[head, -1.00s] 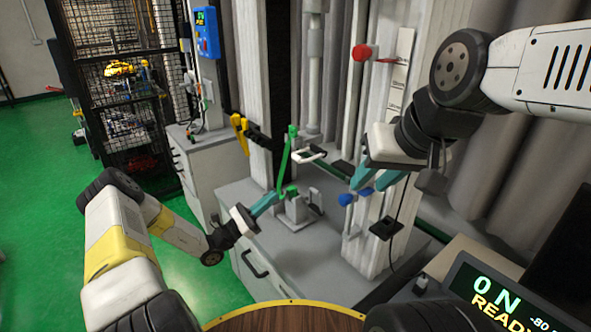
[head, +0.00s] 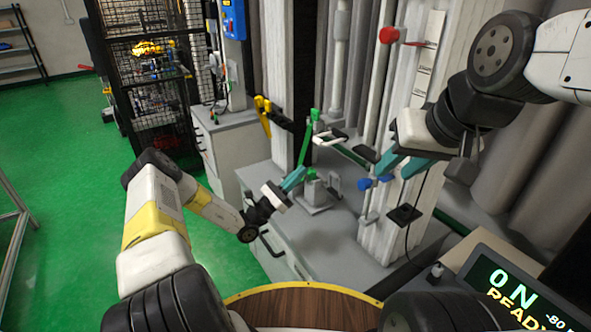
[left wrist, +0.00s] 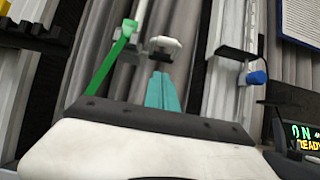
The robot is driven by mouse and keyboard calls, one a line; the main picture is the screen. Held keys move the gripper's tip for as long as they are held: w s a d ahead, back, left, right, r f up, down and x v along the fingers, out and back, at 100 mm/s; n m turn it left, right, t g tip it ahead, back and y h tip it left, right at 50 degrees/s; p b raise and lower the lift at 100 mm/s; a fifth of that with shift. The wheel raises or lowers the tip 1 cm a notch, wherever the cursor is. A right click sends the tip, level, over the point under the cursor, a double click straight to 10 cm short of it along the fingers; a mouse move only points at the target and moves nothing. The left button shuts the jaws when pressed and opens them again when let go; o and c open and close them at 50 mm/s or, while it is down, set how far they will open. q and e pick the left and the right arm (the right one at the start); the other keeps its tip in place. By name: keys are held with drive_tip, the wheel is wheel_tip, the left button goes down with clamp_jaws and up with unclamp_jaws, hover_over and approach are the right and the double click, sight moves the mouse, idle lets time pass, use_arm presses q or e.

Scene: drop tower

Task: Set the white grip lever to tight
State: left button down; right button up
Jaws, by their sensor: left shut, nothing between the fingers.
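The white grip lever (head: 328,137) sticks out to the right near the top of the green lever in the head view. In the left wrist view its white end (left wrist: 165,47) is just above my fingertips, apart from them in the picture. The green lever (head: 306,140) stands tilted over a small grey fixture with a green block. My left gripper (head: 299,173) is shut and empty, beside the fixture and below the white lever; its teal fingers are together (left wrist: 166,82). My right gripper (head: 390,172) has its teal fingers apart, near the blue knob, with nothing seen between them.
A blue knob (head: 366,184) and a red knob (head: 388,35) sit along the pale column. A yellow bracket (head: 264,114) stands left of the green lever. The grey cabinet top (head: 258,176) is clear at left. A display (head: 510,292) is at lower right.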

use_arm(q)
drive_tip(key=w+d+r, duration=0.2)
drive_tip(key=d+r, duration=0.1)
drive_tip(key=r, duration=0.3)
drive_tip(key=shift+w+d+r, duration=0.2)
drive_tip(key=shift+w+d, duration=0.15)
drive_tip(key=shift+a+r, duration=0.15)
